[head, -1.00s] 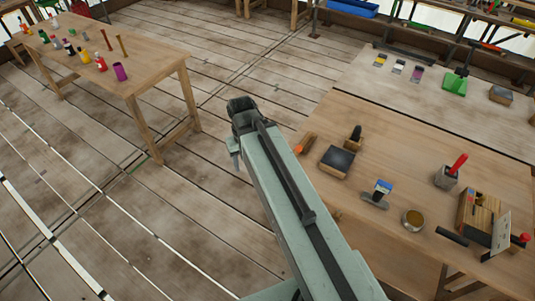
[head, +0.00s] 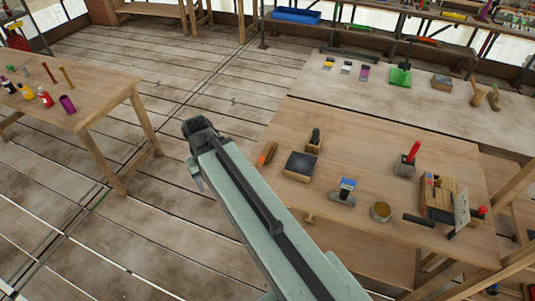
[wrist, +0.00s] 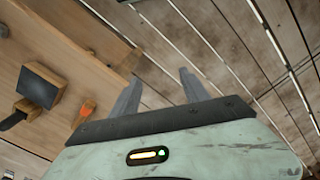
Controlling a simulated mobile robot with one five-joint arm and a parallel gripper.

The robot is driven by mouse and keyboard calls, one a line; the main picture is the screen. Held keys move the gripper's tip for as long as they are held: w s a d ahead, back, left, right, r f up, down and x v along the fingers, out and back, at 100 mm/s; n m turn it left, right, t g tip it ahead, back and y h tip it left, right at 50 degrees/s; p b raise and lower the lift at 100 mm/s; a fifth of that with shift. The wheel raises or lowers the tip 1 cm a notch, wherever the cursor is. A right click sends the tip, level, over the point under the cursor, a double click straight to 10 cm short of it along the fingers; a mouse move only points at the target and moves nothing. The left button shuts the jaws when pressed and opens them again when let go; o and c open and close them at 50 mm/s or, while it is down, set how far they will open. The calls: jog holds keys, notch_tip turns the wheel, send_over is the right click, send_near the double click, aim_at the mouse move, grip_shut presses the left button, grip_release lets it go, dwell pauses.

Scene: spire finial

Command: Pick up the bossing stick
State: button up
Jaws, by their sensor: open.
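I cannot tell for sure which thing is the bossing stick. Two wooden tools, a curved one (head: 477,95) and a second one (head: 494,97), lie at the right end of the back bench in the head view. A short wooden tool with an orange end (head: 266,153) lies at the left edge of the near bench; its orange end (wrist: 86,108) shows in the wrist view. My gripper (wrist: 160,90) is open and empty, with its two fingers apart over the floor beside the bench edge. In the head view my arm hides most of the gripper.
A table (head: 105,95) with bottles stands left. Plank floor (head: 190,80) between is clear.

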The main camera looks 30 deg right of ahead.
dwell(0.4)
notch_tip(320, 180, down, 6)
jog(key=b, duration=0.6)
jog(key=shift+r+p, duration=0.25)
jog(key=shift+p, duration=0.05)
jog(key=c, duration=0.4)
jog(key=shift+a+r, duration=0.1)
jog(key=shift+r, duration=0.05)
